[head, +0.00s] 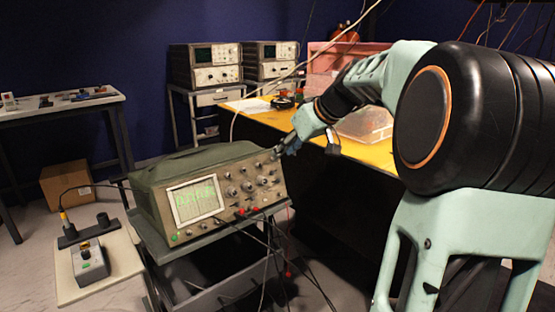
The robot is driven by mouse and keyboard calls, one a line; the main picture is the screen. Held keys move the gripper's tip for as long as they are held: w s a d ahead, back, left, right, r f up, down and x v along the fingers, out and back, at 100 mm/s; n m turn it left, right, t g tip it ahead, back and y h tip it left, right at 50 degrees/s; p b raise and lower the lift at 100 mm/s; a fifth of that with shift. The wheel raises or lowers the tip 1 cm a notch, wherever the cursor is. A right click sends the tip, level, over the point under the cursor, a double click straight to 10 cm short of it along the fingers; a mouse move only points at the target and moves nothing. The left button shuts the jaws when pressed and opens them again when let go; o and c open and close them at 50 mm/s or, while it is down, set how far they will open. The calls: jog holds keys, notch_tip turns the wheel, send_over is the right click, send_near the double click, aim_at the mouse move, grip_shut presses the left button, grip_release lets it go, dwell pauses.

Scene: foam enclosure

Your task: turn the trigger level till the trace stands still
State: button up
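A green-grey oscilloscope (150,205) stands on a cart at the centre left, its front panel turned toward the lower right. Its lit screen (195,201) shows a green trace; one still frame does not show whether it moves. Several knobs (248,187) sit on the panel right of the screen. I cannot read which one is the trigger level. My gripper (280,151) is at the panel's upper right corner, close to the knobs there. Its fingertips are small and dark, and I cannot tell whether they touch a knob or are open or shut.
The grey cart (215,237) carries the oscilloscope, with red-tipped leads (265,225) hanging from its front. A small box with a dial (90,262) sits on a low stand at the left. A yellow-topped bench (372,153) is behind my arm. Two more instruments (205,65) stand at the back.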

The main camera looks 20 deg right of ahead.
jog(key=x, duration=0.3)
jog(key=shift+w+a+f, duration=0.1)
jog(key=shift+w+f, duration=0.15)
jog(key=shift+w, duration=0.1)
grip_shut()
